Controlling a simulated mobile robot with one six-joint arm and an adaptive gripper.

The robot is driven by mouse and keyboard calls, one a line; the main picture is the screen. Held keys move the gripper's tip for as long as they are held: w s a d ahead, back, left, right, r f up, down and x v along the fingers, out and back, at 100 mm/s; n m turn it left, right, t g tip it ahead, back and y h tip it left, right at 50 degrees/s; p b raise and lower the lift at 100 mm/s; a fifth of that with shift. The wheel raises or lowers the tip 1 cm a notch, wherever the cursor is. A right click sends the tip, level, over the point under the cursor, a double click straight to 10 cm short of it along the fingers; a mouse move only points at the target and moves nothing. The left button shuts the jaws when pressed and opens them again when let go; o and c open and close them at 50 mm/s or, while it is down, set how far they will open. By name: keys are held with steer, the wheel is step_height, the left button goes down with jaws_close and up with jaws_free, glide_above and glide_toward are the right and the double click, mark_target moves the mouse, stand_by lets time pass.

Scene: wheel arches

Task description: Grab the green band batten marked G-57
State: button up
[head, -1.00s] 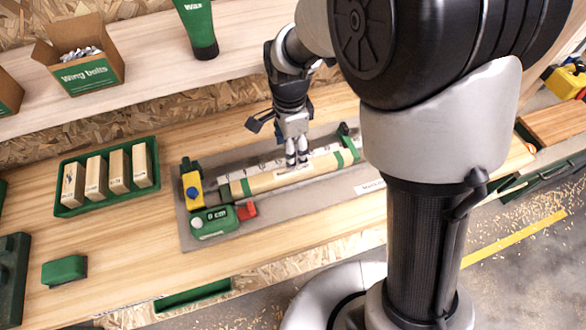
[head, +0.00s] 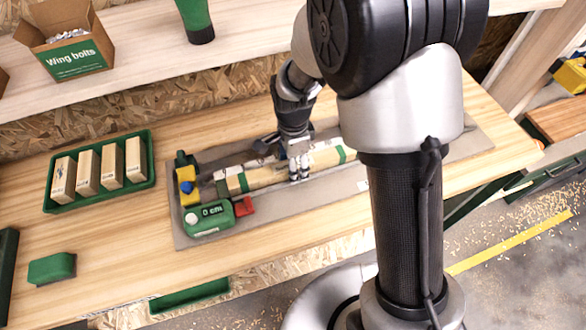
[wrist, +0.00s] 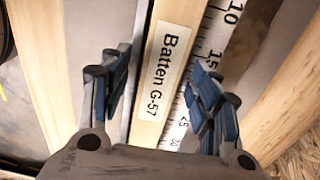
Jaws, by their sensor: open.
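The batten G-57 (head: 262,176) is a long pale wooden bar with green bands near its ends. It lies on the grey mat of the measuring station. In the wrist view the batten (wrist: 165,75) shows its label "Batten G-57" between my fingers, beside a white ruler (wrist: 202,65). My gripper (head: 299,174) is at the batten's middle. In the wrist view my gripper (wrist: 160,95) is open, one blue-padded finger on each side of the batten, with a gap on both sides. Part of the batten is hidden behind my gripper and arm.
A green readout marked "0 cm" (head: 209,218), a red block (head: 244,207) and a yellow clamp (head: 187,186) stand at the batten's left end. A green tray (head: 150,181) of wooden blocks is farther left. A green block (head: 51,268) lies at front left. A shelf runs behind.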

steer(key=c, duration=1.3)
